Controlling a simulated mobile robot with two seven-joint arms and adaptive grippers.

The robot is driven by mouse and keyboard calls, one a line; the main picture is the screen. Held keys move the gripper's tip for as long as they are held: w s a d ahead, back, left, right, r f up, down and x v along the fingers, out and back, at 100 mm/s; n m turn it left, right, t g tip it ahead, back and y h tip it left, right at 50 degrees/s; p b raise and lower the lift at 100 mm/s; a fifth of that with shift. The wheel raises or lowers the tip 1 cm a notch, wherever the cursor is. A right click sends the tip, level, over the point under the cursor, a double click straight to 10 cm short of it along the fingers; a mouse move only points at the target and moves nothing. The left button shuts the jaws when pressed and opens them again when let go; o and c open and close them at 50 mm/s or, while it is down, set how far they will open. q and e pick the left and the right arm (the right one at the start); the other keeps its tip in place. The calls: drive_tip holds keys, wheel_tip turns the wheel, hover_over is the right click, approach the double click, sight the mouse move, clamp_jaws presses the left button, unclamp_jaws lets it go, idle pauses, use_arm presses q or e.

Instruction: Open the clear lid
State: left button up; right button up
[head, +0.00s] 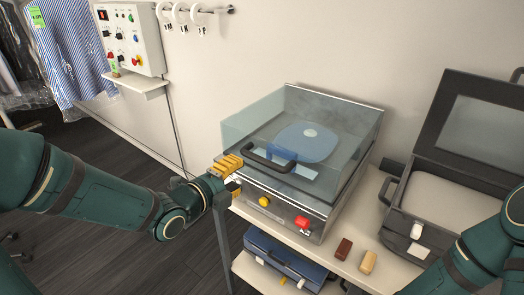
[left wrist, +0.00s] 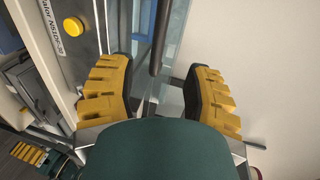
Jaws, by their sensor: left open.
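The clear lid (head: 240,125) is a bluish see-through box on a metal machine (head: 285,208), and it appears to be down. Its black handle (head: 268,160) is at the front. My left gripper (head: 229,168), with yellow fingers, is open and beside the left end of the handle. In the left wrist view, the dark handle bar (left wrist: 161,38) lies ahead between the two open fingers (left wrist: 163,85), and no grip on it shows. Yellow ridged fingers, apparently of my right gripper (left wrist: 42,158), show small at lower left there; their opening is unclear.
The machine has a yellow button (head: 264,201) and a red switch (head: 302,222) in front. An open dark case (head: 403,218) stands to the right. A brown block (head: 343,248) and a tan block (head: 368,262) lie before it. A blue case (head: 285,262) is on the shelf below.

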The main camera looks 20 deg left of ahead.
sight(260, 161)
use_arm(q)
drive_tip(key=b+x, duration=0.1)
drive_tip(key=x, duration=1)
drive_tip(key=shift+b, duration=0.4)
clamp_jaws()
